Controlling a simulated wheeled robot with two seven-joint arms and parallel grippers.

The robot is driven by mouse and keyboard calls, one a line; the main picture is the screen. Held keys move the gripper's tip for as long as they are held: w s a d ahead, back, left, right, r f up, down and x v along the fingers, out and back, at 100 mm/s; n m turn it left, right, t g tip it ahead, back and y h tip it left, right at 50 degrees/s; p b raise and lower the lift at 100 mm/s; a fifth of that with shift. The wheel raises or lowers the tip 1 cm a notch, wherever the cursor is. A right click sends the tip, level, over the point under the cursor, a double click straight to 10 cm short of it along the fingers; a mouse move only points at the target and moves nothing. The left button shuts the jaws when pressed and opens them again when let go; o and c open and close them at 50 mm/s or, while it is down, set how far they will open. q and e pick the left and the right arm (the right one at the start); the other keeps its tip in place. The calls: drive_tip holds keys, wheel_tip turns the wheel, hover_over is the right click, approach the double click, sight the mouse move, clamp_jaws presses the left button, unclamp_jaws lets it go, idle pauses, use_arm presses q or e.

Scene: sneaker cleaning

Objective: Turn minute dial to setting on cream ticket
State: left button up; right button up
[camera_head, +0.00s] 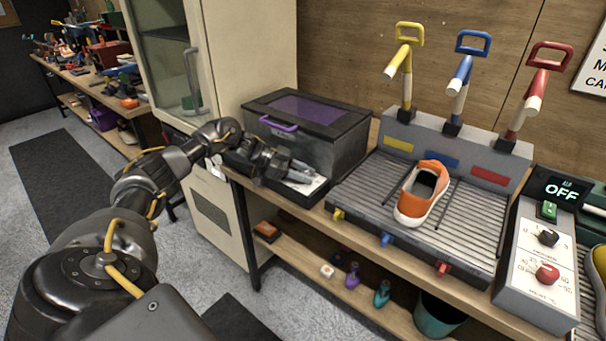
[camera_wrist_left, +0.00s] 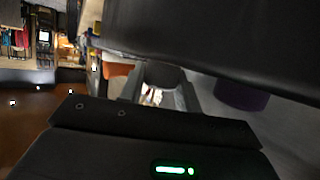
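The grey control box (camera_head: 505,270) stands at the right of the bench, with a black dial (camera_head: 548,238) above a red dial (camera_head: 547,274) on its cream face. The small print around the dials is too small to read, so I cannot tell which is the minute dial. My left gripper (camera_head: 303,176) is at the bench's left part, over a pale paper (camera_head: 308,188) in front of the dark lidded box; I cannot tell if this is the cream ticket. Its fingers look apart in the left wrist view (camera_wrist_left: 162,92). My right gripper is not in view.
The dark box (camera_head: 345,135) with a purple handle stands behind my left gripper. An orange sneaker (camera_head: 422,193) sits on a ribbed grey rack (camera_head: 350,196) between gripper and control box. Yellow, blue and red handled tools (camera_head: 460,85) rise behind it. The display (camera_head: 560,190) reads OFF.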

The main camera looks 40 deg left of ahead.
use_arm(q)
drive_tip(key=o, duration=0.4)
drive_tip(key=shift+w+d, duration=0.1)
drive_tip(key=shift+c, duration=0.2)
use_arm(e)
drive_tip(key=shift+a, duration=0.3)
use_arm(q)
drive_tip(key=shift+s+a, duration=0.2)
drive_tip(key=shift+a, duration=0.15)
drive_tip(key=b+v, duration=0.2)
drive_tip(key=v, duration=0.6)
drive_tip(key=shift+s+a+r, duration=0.15)
drive_tip(key=shift+a+r, duration=0.1)
drive_tip(key=shift+s+a+r, duration=0.25)
drive_tip(key=shift+s+a, duration=0.05)
drive_tip(key=shift+a, duration=0.15)
drive_tip(key=shift+s+a, duration=0.1)
drive_tip(key=shift+a, duration=0.05)
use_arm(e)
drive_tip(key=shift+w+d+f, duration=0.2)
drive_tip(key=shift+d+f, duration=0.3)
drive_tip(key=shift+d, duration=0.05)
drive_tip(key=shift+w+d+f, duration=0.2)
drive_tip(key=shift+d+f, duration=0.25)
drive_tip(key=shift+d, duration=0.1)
